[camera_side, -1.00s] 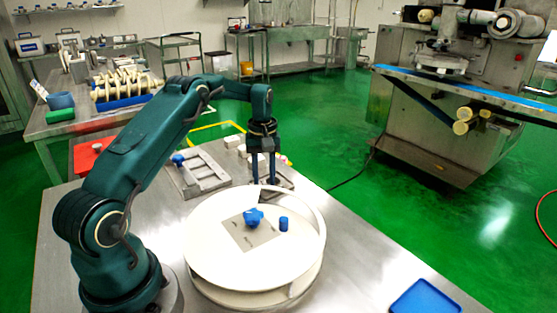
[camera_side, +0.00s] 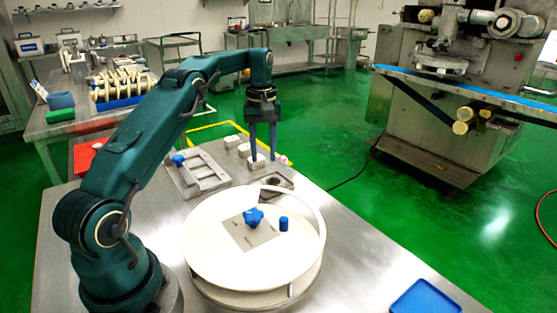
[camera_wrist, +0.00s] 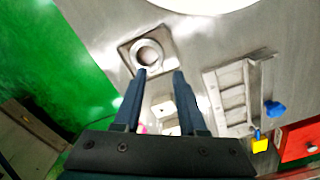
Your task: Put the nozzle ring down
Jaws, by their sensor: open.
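The nozzle ring (camera_wrist: 147,53) appears as a grey ring on a square metal plate (camera_wrist: 128,45) in the wrist view. In the side view the plate (camera_side: 288,187) lies on the steel table behind the white round tray, with the dark round ring (camera_side: 272,181) on it. My gripper (camera_side: 263,158) is above and behind the plate, fingers pointing down, apart and empty. In the wrist view its fingertips (camera_wrist: 160,73) are spread, and the ring shows beyond the left one, with no finger holding it.
A white round tray (camera_side: 205,255) with a blue star knob (camera_side: 254,216) and blue cylinder (camera_side: 284,224) fills the table's middle. A grey slotted frame (camera_side: 200,172) lies left of the plate. White blocks (camera_side: 232,142) stand near my gripper. A blue tray (camera_side: 425,298) is at the front right.

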